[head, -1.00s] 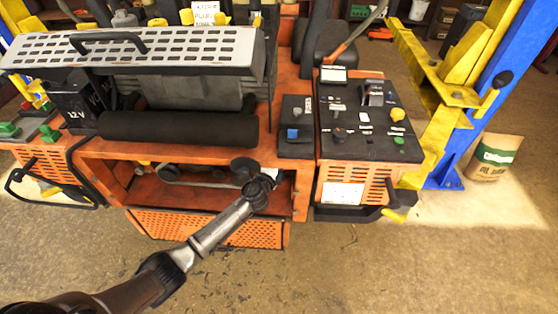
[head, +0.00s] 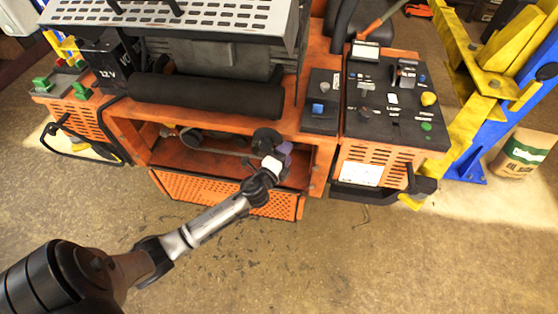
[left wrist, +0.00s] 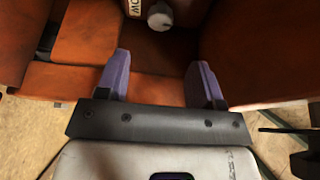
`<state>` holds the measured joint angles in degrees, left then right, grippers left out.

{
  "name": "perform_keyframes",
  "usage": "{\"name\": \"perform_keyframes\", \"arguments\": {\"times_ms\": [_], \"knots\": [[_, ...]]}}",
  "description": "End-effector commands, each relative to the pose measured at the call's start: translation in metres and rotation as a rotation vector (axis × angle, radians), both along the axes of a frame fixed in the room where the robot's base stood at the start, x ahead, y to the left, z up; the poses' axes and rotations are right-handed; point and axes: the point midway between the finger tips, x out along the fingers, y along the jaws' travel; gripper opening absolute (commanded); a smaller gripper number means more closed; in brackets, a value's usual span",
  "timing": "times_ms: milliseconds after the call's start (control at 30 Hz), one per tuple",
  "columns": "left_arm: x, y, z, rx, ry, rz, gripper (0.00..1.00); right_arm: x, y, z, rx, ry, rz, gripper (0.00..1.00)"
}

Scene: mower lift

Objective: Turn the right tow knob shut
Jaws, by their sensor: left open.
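A pale grey round knob (left wrist: 160,16) shows at the top edge of the left wrist view, beside a partly cut-off label (left wrist: 133,7) with a few readable letters. It lies beyond my left gripper's fingertips, roughly between their lines. My left gripper (left wrist: 157,80) is open and empty, its two purple fingers apart and not touching the knob. In the head view my left gripper (head: 278,156) reaches into the right part of the orange open bay, close to a dark round part (head: 267,140). I cannot tell the knob in the head view; the gripper and arm may cover it.
The orange bay frame (head: 126,140) surrounds the opening, with a perforated panel (head: 208,192) below. A black roller (head: 205,95) lies above. A control panel (head: 392,120) stands to the right, beside the yellow and blue lift post (head: 478,140). The floor in front is clear.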

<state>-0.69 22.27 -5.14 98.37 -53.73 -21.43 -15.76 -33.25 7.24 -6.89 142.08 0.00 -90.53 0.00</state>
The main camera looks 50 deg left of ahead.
Motion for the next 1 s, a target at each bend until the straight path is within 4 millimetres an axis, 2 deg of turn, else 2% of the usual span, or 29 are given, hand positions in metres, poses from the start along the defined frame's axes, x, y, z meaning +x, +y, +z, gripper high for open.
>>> {"name": "perform_keyframes", "arguments": {"times_ms": [100,300,1000], "knots": [[-0.018,-0.004,0.000,0.000,0.001,0.000,0.61,0.000,0.001,0.001,0.002,0.000,-0.001,0.43],[-0.034,-0.008,0.000,0.000,0.000,0.000,0.61,0.000,0.002,0.001,0.007,0.000,-0.004,0.43],[-0.039,-0.009,0.000,0.000,0.000,0.000,0.61,0.000,0.002,0.001,0.006,0.000,-0.004,0.43]]}}
